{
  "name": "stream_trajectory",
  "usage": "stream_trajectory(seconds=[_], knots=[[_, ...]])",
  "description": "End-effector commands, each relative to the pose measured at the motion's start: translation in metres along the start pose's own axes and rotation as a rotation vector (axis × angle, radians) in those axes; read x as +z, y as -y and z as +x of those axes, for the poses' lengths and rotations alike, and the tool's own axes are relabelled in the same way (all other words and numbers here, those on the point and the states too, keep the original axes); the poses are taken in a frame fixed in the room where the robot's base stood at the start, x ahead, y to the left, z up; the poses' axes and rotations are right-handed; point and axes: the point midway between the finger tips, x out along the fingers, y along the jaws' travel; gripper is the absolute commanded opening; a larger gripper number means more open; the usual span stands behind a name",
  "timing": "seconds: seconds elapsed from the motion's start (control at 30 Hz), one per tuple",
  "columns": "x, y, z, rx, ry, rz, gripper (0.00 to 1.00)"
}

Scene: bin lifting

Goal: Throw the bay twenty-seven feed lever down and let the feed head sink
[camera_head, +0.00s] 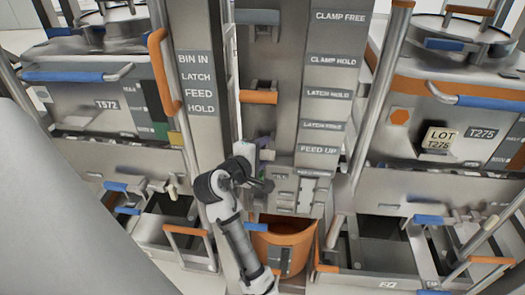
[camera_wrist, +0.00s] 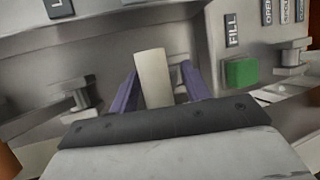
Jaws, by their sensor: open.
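My gripper (camera_head: 262,162) is at the front of the middle station, below its tall column. In the wrist view my gripper (camera_wrist: 158,88) has its two purple fingers spread, with a pale, flat upright bar (camera_wrist: 153,75) between them. The bar looks like a lever handle; I cannot tell whether the fingers touch it, and its lower end is hidden by my gripper. The bay number is not readable, and I cannot pick out the feed head for certain.
A green button (camera_wrist: 242,72) under a FILL plate (camera_wrist: 232,29) is close on the right. An orange bin (camera_head: 285,245) stands below my gripper. Orange handles (camera_head: 258,97) and a curved orange grip (camera_head: 163,70) stick out nearby. Similar stations flank both sides.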

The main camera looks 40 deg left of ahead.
Motion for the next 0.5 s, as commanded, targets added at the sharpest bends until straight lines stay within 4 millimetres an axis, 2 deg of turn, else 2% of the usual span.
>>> stream_trajectory(seconds=[0.2, 0.5], knots=[[0.0001, -0.0001, 0.0001, 0.0, 0.0, 0.0, 0.46], [0.0001, -0.0004, -0.0002, 0.001, 0.0, 0.0, 0.07]])
